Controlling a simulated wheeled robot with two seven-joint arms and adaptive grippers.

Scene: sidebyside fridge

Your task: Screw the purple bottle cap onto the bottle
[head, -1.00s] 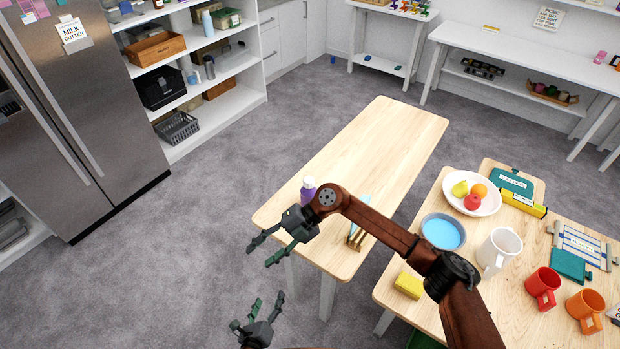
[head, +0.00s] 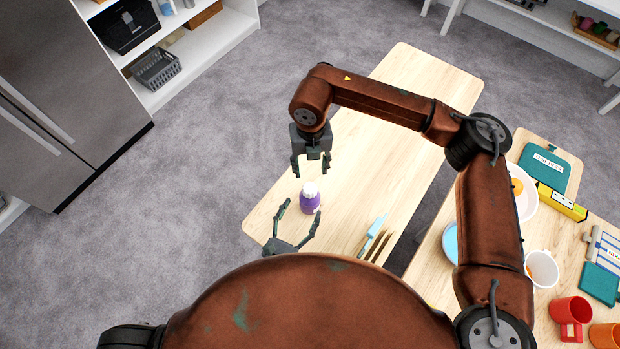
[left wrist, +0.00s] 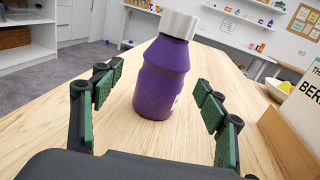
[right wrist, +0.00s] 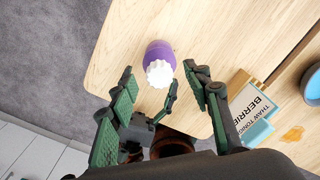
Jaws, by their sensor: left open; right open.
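The purple bottle (head: 310,201) stands upright near the front end of the light wooden table. A white ridged cap (right wrist: 159,74) sits on its top; I see no purple cap. In the left wrist view the bottle (left wrist: 163,82) stands between and slightly beyond the fingers of my left gripper (left wrist: 160,76), which is open with gaps on both sides. In the head view my left gripper (head: 303,206) is low, on the near side of the bottle. My right gripper (head: 311,173) is open above the bottle, pointing down. In the right wrist view the cap shows between its fingers, untouched.
A card in a wooden holder (right wrist: 250,103), reading about berries, stands right of the bottle. A second table to the right carries a white mug (head: 541,269), a red mug (head: 569,312), a yellow box (head: 562,203) and boards. The table's far part is clear.

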